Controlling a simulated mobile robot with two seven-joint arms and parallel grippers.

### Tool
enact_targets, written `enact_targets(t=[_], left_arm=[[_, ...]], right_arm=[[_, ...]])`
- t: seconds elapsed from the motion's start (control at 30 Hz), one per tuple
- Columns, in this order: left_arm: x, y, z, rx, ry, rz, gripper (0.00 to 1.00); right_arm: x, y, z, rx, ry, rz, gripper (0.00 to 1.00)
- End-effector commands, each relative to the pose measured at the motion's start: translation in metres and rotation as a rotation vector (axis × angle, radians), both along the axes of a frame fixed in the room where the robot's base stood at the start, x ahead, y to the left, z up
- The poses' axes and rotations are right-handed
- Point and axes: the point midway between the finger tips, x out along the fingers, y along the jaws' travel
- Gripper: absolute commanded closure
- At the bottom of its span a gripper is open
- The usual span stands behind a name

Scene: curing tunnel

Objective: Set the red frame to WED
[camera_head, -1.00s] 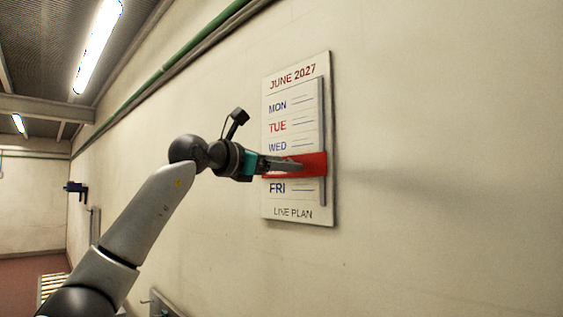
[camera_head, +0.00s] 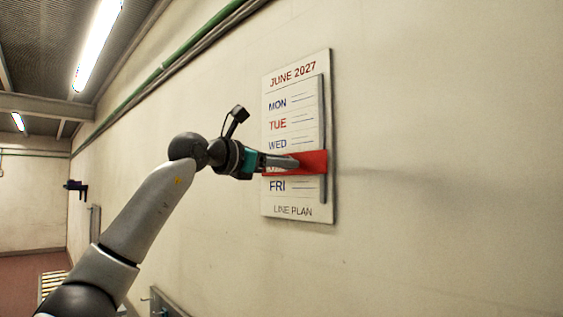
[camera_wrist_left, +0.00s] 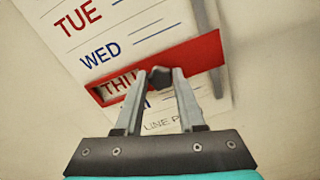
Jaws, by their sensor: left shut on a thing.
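The red frame (camera_head: 314,161) sits on the wall calendar board (camera_head: 295,211), at the THU row between WED and FRI. In the left wrist view the red frame (camera_wrist_left: 190,60) surrounds the letters THU, and WED is the row above it, outside the frame. My left gripper (camera_head: 296,163) reaches in from the left and is shut on the red frame's knob. In the left wrist view the fingertips of my left gripper (camera_wrist_left: 160,76) meet on the dark knob at the frame's lower edge. My right gripper is not in view.
A grey vertical rail (camera_head: 322,110) runs along the board's right side. The wall (camera_head: 440,150) right of the board is bare. A green pipe (camera_head: 190,53) runs along the upper wall, and a grey fixture (camera_head: 165,303) is low on the wall.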

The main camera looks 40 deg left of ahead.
Motion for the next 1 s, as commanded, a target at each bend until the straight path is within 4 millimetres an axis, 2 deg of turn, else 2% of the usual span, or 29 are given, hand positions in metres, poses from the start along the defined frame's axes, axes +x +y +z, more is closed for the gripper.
enact_targets(t=[0.8,1.0], left_arm=[[0.0000,-0.0001,-0.0001,0.000,0.001,0.000,1.00],[0.0002,0.0000,0.0067,0.000,0.002,0.001,1.00]], right_arm=[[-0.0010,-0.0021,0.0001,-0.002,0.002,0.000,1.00],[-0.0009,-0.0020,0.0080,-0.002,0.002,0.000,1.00]])
